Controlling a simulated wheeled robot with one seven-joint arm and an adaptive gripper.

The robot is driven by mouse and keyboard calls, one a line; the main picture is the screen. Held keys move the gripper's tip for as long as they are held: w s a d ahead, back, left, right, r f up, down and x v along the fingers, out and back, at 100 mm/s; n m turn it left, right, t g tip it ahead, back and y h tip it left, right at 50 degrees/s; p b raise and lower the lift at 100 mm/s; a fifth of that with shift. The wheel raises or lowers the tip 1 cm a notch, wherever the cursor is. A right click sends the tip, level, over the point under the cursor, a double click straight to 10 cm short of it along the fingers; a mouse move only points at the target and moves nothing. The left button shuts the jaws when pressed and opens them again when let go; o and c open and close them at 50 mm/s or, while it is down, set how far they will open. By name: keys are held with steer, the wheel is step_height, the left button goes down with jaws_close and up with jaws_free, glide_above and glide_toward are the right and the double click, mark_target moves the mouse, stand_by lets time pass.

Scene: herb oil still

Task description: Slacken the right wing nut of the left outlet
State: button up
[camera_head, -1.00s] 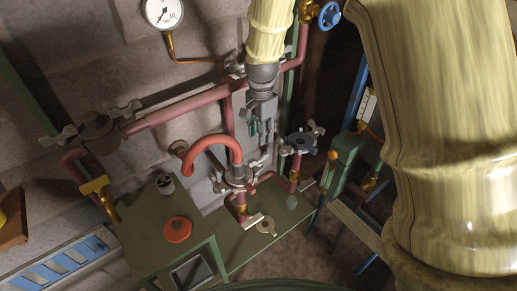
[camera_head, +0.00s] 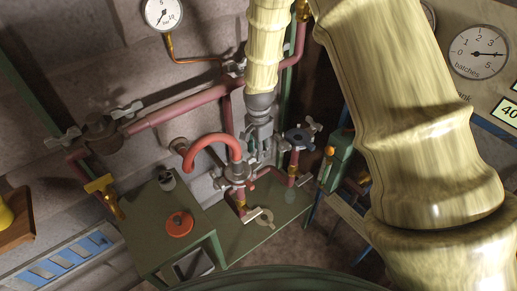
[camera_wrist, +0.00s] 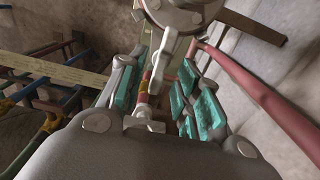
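The left outlet (camera_head: 238,174) is a clamped grey flange under the curved red pipe, low on the wall. Its wing nuts are small and partly covered by my gripper, so the right one is not clear in the head view. My gripper (camera_head: 250,156) points down just above and to the right of this flange. In the wrist view my gripper (camera_wrist: 165,72) has its teal-padded fingers apart, with a gap between them. A pale wing-shaped metal piece (camera_wrist: 145,122) shows low in that gap; I cannot tell whether the fingers touch it. A round grey flange (camera_wrist: 182,14) lies just beyond the fingertips.
A second outlet with a dark blue-grey top (camera_head: 300,140) stands close on the right. The curved red pipe (camera_head: 213,143) is on the left. A green bench (camera_head: 245,238) lies below. A pink pipe (camera_wrist: 265,98) runs beside my right finger in the wrist view.

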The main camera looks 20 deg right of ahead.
steer(key=shift+f, duration=0.65)
steer(key=shift+c, duration=0.4)
jaws_close()
